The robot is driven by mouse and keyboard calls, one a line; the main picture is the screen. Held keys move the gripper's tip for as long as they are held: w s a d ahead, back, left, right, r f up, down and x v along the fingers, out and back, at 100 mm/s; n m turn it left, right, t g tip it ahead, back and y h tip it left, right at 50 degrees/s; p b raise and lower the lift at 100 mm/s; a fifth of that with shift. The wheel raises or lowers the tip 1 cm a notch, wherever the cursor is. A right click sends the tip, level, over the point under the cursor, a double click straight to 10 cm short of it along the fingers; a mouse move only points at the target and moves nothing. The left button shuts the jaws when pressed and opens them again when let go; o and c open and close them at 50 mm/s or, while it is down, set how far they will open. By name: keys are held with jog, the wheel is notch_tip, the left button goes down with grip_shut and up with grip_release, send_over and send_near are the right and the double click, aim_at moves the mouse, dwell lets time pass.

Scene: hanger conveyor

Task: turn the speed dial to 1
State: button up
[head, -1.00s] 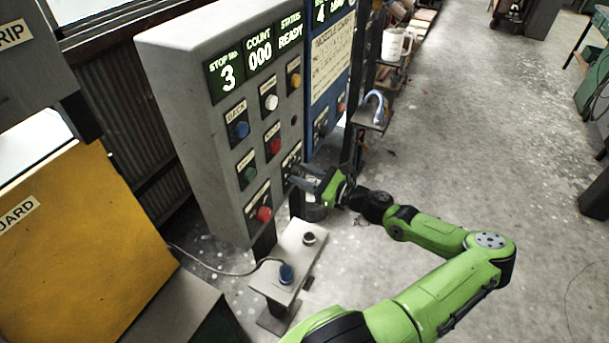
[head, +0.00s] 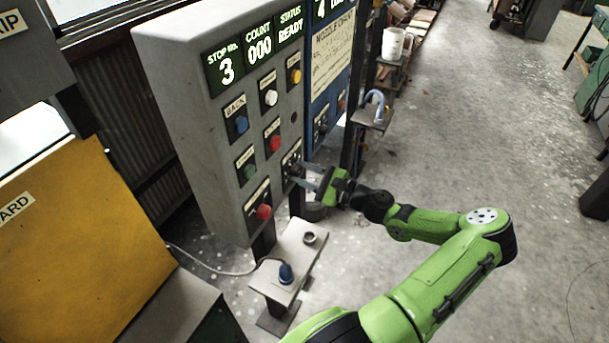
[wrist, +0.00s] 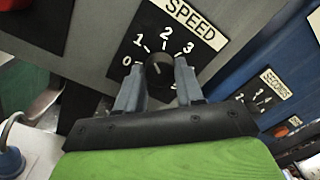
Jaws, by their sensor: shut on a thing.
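The speed dial (wrist: 158,72) is a dark round knob on a black plate under a SPEED label in the wrist view. White numbers 0, 1, 2 and 3 show around it; other marks are partly hidden by a finger. My gripper (wrist: 159,88) has one finger on each side of the knob and is shut on it. Which number the knob points to is hard to tell. In the head view my gripper (head: 305,176) reaches the lower right of the grey control panel (head: 190,130), where the dial is mostly too small to read.
A red button (head: 264,212) sits left of the dial, with several other coloured buttons above. A blue panel (head: 322,105) with a SECONDS dial (wrist: 258,98) stands close on the right. Open floor lies right.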

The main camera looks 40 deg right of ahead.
jog(key=shift+n+b, duration=0.4)
jog(key=shift+n, duration=0.7)
jog(key=o, duration=1.1)
jog(key=shift+c, duration=0.2)
jog(key=v, duration=1.5)
jog(key=shift+s+d, duration=0.15)
jog(key=shift+s, duration=0.25)
